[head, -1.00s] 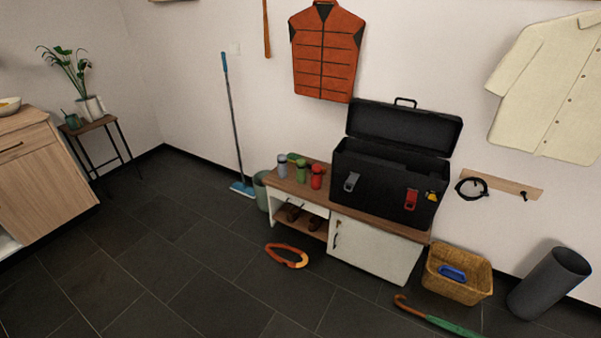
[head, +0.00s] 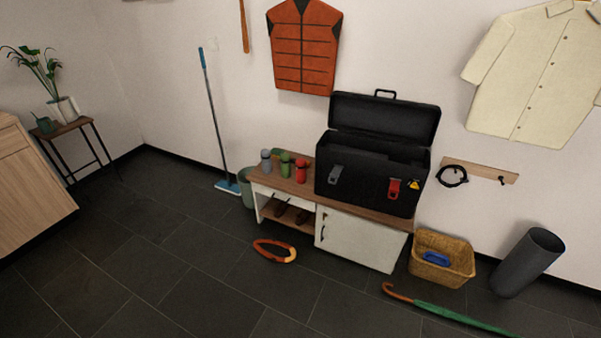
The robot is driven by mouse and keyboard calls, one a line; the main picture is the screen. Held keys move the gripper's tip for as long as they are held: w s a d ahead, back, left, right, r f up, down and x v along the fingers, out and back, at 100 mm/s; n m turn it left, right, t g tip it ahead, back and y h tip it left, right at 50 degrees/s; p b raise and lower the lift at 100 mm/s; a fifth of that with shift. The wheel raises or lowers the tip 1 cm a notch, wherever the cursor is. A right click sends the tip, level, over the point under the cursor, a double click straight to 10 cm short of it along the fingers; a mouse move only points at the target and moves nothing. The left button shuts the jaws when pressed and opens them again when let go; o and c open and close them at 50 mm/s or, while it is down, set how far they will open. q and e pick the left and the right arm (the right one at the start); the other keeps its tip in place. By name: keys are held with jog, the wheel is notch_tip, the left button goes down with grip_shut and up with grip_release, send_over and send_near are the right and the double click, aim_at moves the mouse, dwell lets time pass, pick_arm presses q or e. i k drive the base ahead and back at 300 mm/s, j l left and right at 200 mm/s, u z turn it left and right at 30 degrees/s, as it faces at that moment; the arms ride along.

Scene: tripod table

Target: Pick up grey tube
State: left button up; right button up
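A dark grey tube (head: 525,265) is at the right of the head view. It is a wide open-ended cylinder that stands tilted near the wall on the dark tiled floor, with its upper end leaning right. A smaller grey-blue bottle (head: 266,162) stands upright at the left end of the bench, beside a green bottle (head: 285,165) and a red bottle (head: 301,171). Neither of my grippers is in the view.
A wicker basket (head: 441,273) with a blue object (head: 436,258) stands left of the tube. A green umbrella (head: 450,313) lies in front. The bench (head: 360,240) carries an open black toolbox (head: 366,180). The left foreground floor is clear.

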aim_at(265, 154)
jog(key=i+j+z, duration=0.1)
jog(key=z, duration=0.35)
jog(key=i+j+z, duration=0.25)
jog(key=z, duration=0.25)
